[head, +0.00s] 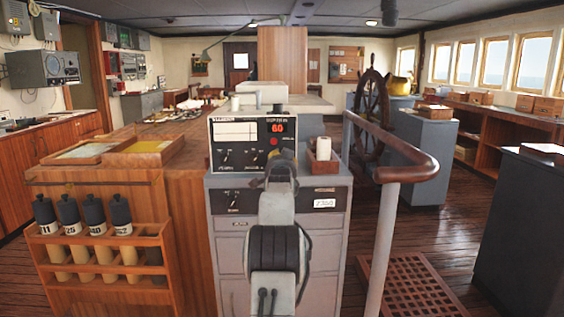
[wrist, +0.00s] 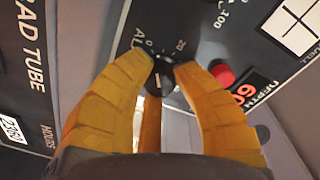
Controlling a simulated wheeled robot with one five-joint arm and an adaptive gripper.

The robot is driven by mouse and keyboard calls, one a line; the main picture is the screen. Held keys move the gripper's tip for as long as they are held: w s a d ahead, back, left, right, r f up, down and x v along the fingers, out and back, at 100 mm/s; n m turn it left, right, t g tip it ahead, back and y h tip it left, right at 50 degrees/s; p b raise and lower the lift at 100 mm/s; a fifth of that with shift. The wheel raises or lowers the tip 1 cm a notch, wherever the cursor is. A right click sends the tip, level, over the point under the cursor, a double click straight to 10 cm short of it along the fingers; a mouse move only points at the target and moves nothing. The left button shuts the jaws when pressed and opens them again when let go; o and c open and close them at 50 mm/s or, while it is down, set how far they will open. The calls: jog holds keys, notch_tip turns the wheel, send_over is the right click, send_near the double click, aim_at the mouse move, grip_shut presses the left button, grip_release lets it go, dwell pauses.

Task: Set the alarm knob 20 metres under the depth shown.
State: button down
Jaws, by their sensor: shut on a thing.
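The depth sounder (head: 240,143) is a panel with a white chart window and a red depth display (head: 277,127) that looks like 60. The display also shows in the wrist view (wrist: 244,94), partly cut by my finger. The black alarm knob (wrist: 159,82) sits between my yellow fingertips in the wrist view, with scale marks 0 and 20 above it. Its pointer is not clear. My gripper (wrist: 162,70) is shut on this knob. In the head view my gripper (head: 281,160) covers the knob.
A red button (wrist: 221,75) is close beside my right finger. A holder with a white roll (head: 323,150) stands right of the panel. A wooden handrail (head: 405,165) is further right. A rack of dark-capped tubes (head: 100,255) stands at left.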

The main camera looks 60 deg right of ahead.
jog(key=shift+w+r, duration=0.1)
jog(key=shift+r, duration=0.05)
jog(key=c, duration=1.2)
grip_release()
jog(key=shift+c, duration=0.2)
jog(key=shift+a, duration=0.15)
jog(key=v, duration=1.1)
jog(key=shift+s+a, duration=0.25)
jog(key=shift+a, duration=0.1)
